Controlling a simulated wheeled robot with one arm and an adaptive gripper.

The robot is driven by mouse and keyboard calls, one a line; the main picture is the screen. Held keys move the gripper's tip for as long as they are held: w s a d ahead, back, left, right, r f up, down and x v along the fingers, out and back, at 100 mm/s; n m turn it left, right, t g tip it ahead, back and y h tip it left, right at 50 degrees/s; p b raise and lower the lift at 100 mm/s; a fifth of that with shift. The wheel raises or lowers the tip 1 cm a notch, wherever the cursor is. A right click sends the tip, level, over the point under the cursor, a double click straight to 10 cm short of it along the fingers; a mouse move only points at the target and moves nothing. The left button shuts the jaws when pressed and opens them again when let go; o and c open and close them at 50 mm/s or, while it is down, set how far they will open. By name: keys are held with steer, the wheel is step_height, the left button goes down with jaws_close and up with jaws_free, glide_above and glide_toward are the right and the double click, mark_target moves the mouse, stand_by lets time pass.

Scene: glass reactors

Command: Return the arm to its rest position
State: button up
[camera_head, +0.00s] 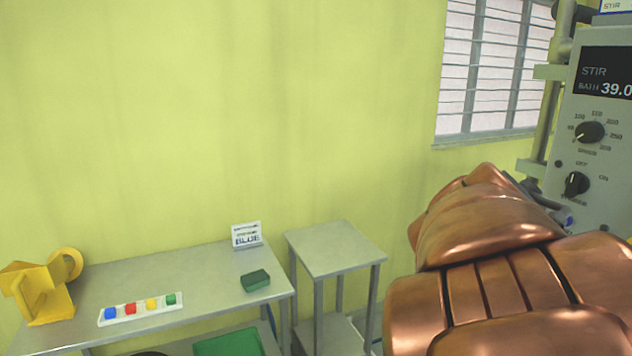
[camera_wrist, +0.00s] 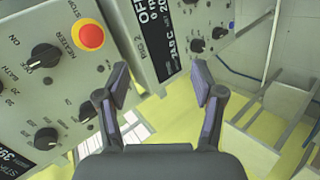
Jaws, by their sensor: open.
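My arm (camera_head: 500,260), with copper-coloured covers, fills the lower right of the head view, close to a grey control panel (camera_head: 598,140). My gripper (camera_wrist: 161,92) shows in the wrist view with its two dark fingers spread apart and nothing between them. Behind the fingers, the wrist view shows the control panel (camera_wrist: 60,68) with black knobs and a red button on a yellow ring (camera_wrist: 90,36). A second panel (camera_wrist: 170,30) stands beside it. The fingertips overlap the panels in the picture; I cannot tell the exact gap. The gripper is hidden in the head view.
A steel table (camera_head: 205,270) at lower left holds a yellow object (camera_head: 42,290), a strip of coloured blocks (camera_head: 140,308), a green block (camera_head: 255,281) and a sign reading BLUE (camera_head: 247,235). A small steel stand (camera_head: 335,248) is beside it. The wall space above is clear.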

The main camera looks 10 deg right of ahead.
steer(key=s+a+f+g+y, duration=0.1)
steer(key=s+a+f+y, duration=0.2)
steer(key=s+a+f, duration=0.2)
steer(key=s+a+f+g+y, duration=0.1)
steer(key=s+a+f+y, duration=0.3)
steer(key=a+f, duration=0.4)
steer(key=s+a+f+g+y, duration=0.1)
steer(key=s+a+f+y, duration=0.2)
steer(key=s+a+f, duration=0.4)
steer(key=a, duration=0.4)
steer(key=shift+a+g+y, duration=0.25)
steer(key=shift+g+y, duration=0.05)
steer(key=shift+g, duration=0.1)
steer(key=shift+c, duration=0.4)
